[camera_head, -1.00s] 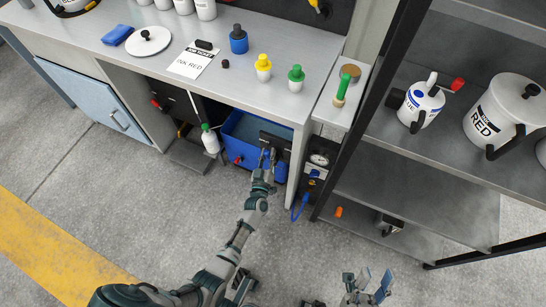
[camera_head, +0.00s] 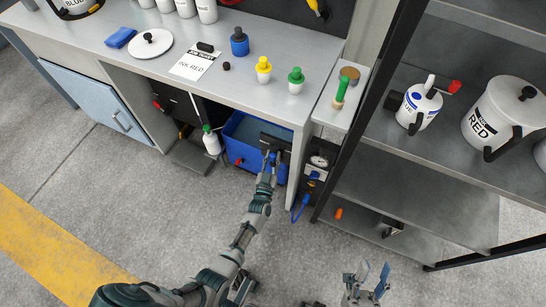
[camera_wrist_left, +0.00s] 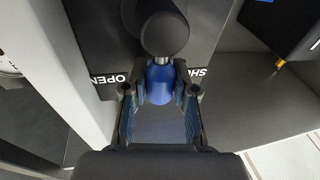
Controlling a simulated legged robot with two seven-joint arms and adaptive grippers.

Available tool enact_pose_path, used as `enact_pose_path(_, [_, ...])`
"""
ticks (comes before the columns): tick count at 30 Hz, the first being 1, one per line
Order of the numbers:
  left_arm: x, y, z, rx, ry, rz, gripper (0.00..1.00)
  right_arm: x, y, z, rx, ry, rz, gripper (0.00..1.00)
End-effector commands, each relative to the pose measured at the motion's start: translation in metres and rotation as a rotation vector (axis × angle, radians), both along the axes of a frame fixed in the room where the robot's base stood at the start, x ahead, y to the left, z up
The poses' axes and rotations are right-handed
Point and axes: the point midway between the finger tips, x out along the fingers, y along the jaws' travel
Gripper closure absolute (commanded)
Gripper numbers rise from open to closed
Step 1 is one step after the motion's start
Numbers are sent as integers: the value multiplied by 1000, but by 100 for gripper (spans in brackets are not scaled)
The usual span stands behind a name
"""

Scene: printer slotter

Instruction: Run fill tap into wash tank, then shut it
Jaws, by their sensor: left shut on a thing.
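The blue wash tank (camera_head: 232,150) stands under the bench, with blue-grey water showing inside. A dark panel (camera_head: 283,156) sits at its right end. In the left wrist view this panel (camera_wrist_left: 105,45) carries the words OPEN at left and SHUT, partly hidden, at right. The fill tap's blue handle (camera_wrist_left: 160,85) lies between them, below a dark round knob (camera_wrist_left: 165,35). My left gripper (camera_wrist_left: 160,97) is shut on the blue handle; it also shows in the head view (camera_head: 272,156). Any flow from the tap is hidden. My right gripper (camera_head: 368,277) is open and empty.
A green-capped spray bottle (camera_head: 211,141) stands left of the tank. A gauge unit (camera_head: 316,168) with a blue hose is to the right. The shelf rack (camera_head: 420,205) stands at right. Bottles and a job ticket (camera_head: 194,62) are on the bench. The floor in front is clear.

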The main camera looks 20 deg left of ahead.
Motion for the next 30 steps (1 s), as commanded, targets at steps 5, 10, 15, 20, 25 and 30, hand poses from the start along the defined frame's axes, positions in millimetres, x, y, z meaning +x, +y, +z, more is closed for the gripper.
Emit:
enact_pose_path(5, [1, -1, 2, 0, -3, 0, 70, 0, 0, 1, 1, -2, 1, 60])
enact_pose_path(10, [1, -1, 1, -1, -2, 0, 46, 0, 0, 1, 1, -2, 1, 60])
enact_pose_path(15, [0, -1, 1, -1, 0, 0, 46, -1, 0, 0, 2, -3, 1, 60])
enact_pose_path(20, [-8, -2, -2, -1, 2, 0, 46, -3, 1, 1, 3, -3, 2, 60])
enact_pose_path(25, [-39, -8, -7, -3, 4, 0, 46, -3, 1, 1, 2, -3, 1, 60])
enact_pose_path(30, [-77, -14, -12, -1, 3, 0, 46, -2, 0, 1, 2, -3, 1, 60])
